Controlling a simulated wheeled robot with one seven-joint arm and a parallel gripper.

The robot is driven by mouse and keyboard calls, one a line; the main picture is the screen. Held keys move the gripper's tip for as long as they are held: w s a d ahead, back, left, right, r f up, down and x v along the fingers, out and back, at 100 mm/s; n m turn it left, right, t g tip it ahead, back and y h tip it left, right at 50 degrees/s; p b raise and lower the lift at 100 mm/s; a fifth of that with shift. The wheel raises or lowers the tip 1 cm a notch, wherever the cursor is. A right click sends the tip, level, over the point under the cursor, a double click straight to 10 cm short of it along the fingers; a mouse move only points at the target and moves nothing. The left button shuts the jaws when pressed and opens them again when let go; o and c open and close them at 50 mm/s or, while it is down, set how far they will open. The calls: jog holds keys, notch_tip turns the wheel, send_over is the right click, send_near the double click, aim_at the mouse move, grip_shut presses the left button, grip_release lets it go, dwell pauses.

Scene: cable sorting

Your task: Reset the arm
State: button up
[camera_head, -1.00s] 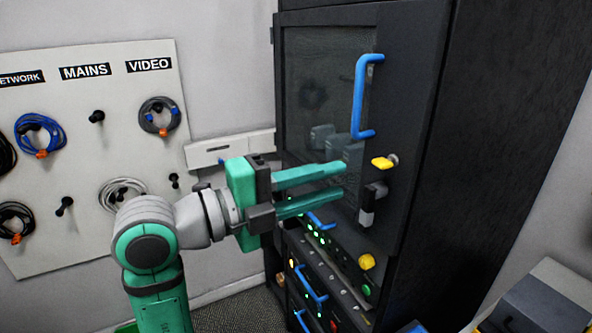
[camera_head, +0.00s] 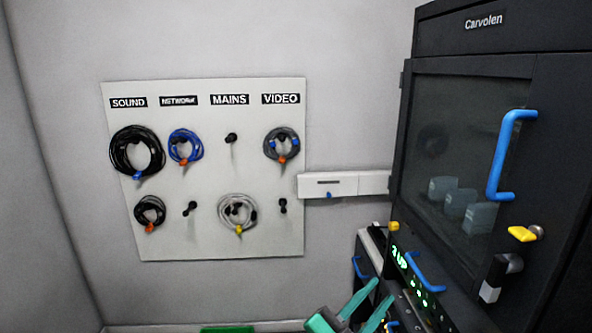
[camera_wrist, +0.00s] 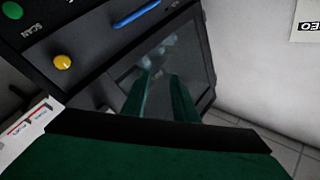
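My gripper (camera_head: 381,291) shows at the bottom edge of the head view, with two green fingers apart and nothing between them. It is in front of the lower part of the dark cabinet (camera_head: 470,42). Most of my arm is out of the frame. In the wrist view the fingers (camera_wrist: 160,76) are also apart and empty, with a dark glass panel (camera_wrist: 190,62) beyond them.
A cable board (camera_head: 205,240) with several pegs and coiled cables hangs on the wall. The cabinet has a blue handle (camera_head: 503,155) and a yellow knob (camera_head: 522,233). A white wall trunking (camera_head: 345,186) runs between. A green object (camera_head: 228,329) is low down.

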jog(key=s+a+f+n+t+y, duration=0.1)
jog(key=s+a+f+n+y, duration=0.25)
jog(key=f, duration=0.45)
jog(key=s+a+f+n+t+y, duration=0.1)
jog(key=s+a+f+n+y, duration=0.3)
jog(key=f, duration=0.5)
jog(key=s+a+f+n+t+y, duration=0.1)
jog(key=s+a+f+n+y, duration=0.25)
jog(key=f+n, duration=0.35)
jog(key=s+a+f+y, duration=0.2)
jog(key=s, duration=1.1)
jog(key=s+a+f+n+g+y, duration=0.1)
jog(key=s+a+f+y, duration=0.1)
jog(key=s, duration=1.1)
jog(key=shift+s+a+f, duration=0.4)
jog(key=shift+a+f, duration=0.15)
jog(key=shift+f, duration=0.05)
jog(key=shift+n, duration=0.25)
